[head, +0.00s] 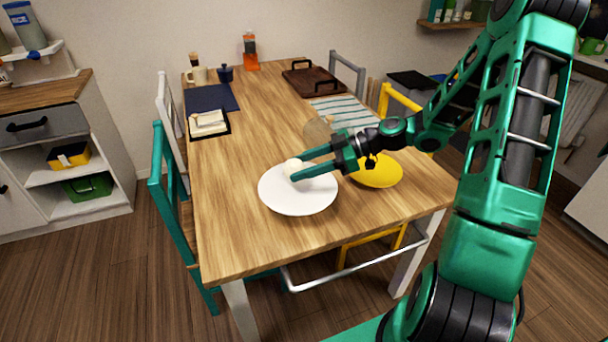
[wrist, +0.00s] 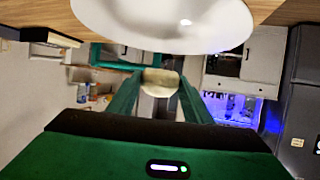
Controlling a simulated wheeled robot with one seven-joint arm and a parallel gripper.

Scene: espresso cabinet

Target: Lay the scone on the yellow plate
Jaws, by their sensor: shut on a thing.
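The pale scone (head: 293,166) is between the fingertips of my gripper (head: 297,171), over the white plate (head: 298,205) in the head view. In the wrist view the scone (wrist: 160,80) sits between the two green fingers, which are shut on it. The yellow plate (head: 378,176) lies on the table to the right of the white plate, partly hidden behind my gripper. The white plate's rim also shows at the top of the wrist view (wrist: 165,35). I cannot tell exactly how high the scone is above the white plate.
The wooden table (head: 240,220) is clear at its front left. A clear round glass (head: 318,130) stands behind my gripper. A striped cloth (head: 345,110), a brown tray (head: 313,80), a dark blue mat (head: 210,99) and a napkin (head: 208,122) lie farther back. Chairs stand around the table.

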